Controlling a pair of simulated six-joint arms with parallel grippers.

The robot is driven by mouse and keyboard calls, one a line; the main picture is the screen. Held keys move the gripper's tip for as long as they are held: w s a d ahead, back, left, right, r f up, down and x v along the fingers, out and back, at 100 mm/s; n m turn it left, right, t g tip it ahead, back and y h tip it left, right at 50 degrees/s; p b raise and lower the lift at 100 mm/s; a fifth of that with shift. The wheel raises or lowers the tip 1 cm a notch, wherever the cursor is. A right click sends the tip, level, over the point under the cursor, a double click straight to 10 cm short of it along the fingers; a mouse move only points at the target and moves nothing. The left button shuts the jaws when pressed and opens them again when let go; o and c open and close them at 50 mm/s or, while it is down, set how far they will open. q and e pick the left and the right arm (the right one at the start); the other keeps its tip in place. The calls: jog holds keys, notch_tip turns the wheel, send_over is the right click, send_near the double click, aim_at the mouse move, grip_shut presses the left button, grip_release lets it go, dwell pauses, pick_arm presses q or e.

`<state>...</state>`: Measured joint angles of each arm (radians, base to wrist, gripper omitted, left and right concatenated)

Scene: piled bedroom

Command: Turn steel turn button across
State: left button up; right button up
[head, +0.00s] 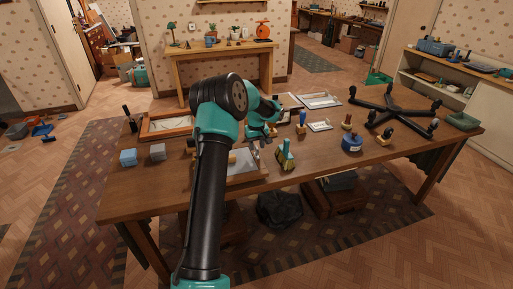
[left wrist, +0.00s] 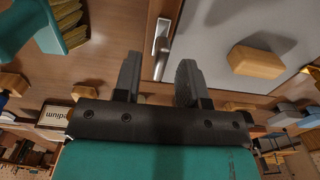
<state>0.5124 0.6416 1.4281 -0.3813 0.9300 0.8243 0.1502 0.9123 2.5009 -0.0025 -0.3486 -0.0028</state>
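The steel turn button (left wrist: 162,35) shows in the left wrist view as a small bright metal piece on a wooden frame strip, beside a grey panel (left wrist: 225,75). It lies lengthwise along the strip, up and down in the picture. My left gripper (left wrist: 158,64) is open and empty. Its two dark fingers point at the button, one to each side of its lower end; contact cannot be told. In the head view my left gripper (head: 260,141) is low over the table by the framed panel (head: 245,163), and my arm hides part of that panel. My right gripper is not in view.
A tan wooden block (left wrist: 256,61) sits on the panel. A green-handled brush (head: 285,156), a blue round container (head: 352,142) and a black star-shaped base (head: 394,110) stand to the right on the table (head: 320,170). Blue (head: 128,158) and grey (head: 157,152) blocks are at left.

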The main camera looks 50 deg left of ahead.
pick_arm(q)
jog(key=shift+f, duration=0.65)
grip_shut()
